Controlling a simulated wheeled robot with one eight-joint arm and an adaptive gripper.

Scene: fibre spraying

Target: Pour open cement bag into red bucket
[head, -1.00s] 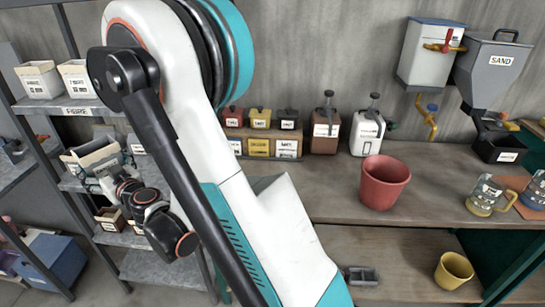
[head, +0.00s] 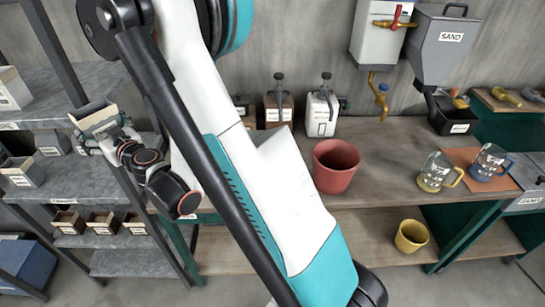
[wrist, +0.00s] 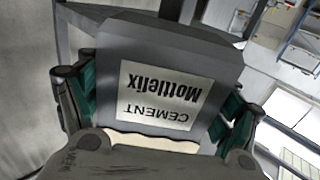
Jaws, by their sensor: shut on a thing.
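My gripper (wrist: 158,105) is shut on the cement bag (wrist: 145,50). In the wrist view its grey side and label, reading "CEMENT Mottlefix" upside down, show between the fingers with teal pads. In the head view the bag (head: 96,117) is held in front of the shelves at the left, well apart from the bucket.
Metal shelves (head: 85,185) with several small boxes stand at the left. A sand hopper (head: 445,45) hangs on the wall at the right. Two mugs (head: 435,172) stand right of the bucket. A yellow cup (head: 411,236) sits on the lower shelf. Bench space beside the bucket is clear.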

